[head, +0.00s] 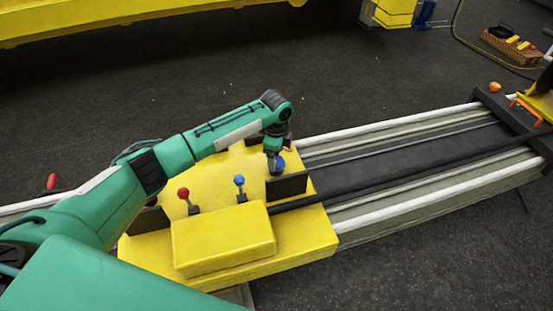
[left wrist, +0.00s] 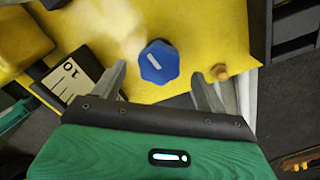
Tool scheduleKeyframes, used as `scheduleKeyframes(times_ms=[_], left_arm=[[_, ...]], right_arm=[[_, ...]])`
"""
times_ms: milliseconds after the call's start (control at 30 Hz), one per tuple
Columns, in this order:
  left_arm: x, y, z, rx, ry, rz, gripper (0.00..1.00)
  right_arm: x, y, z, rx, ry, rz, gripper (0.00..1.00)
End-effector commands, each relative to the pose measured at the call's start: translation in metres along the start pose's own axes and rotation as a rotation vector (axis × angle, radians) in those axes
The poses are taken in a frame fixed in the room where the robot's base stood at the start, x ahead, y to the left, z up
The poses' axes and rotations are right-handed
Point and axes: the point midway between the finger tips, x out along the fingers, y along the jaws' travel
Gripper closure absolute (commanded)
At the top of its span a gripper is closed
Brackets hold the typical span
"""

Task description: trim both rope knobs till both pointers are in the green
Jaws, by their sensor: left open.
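A blue faceted knob (left wrist: 159,61) with a white mark sits on the yellow housing, and it shows partly under my gripper in the head view (head: 279,164). My left gripper (left wrist: 161,84) is open, its fingers on either side of the knob's near side in the picture; I cannot tell if they touch it. Part of a white dial (left wrist: 72,80) marked 10 shows left of the fingers. I make out no pointer or green band. Which knobs are the rope knobs is not clear. My right gripper is not in view.
A red-topped lever (head: 184,193) and a blue-topped lever (head: 239,181) stand on the yellow housing (head: 222,240). A small brown peg (left wrist: 219,71) is right of the blue knob. White rails (head: 400,125) run right. Dark floor lies around.

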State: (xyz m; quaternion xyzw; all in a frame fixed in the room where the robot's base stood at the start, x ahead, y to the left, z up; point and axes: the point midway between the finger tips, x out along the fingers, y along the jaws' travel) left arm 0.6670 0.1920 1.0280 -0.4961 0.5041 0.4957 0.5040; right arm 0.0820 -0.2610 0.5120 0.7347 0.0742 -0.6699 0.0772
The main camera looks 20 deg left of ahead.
Motion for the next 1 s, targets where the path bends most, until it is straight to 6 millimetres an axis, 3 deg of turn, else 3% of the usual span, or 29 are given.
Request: scheduleKeyframes(times_ms=[300,500,700,1000], left_arm=[[-0.070,-0.001,0.000,0.002,0.001,-0.005,0.25],[-0.103,-0.001,0.000,0.001,0.000,-0.003,0.25],[-0.116,0.000,0.000,0.001,0.001,0.000,0.25],[-0.117,0.000,0.000,0.001,0.001,0.000,0.25]], right_arm=[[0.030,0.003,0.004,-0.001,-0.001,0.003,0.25],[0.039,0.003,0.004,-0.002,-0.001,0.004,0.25],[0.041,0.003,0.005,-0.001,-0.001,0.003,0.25],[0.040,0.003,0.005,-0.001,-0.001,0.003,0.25]])
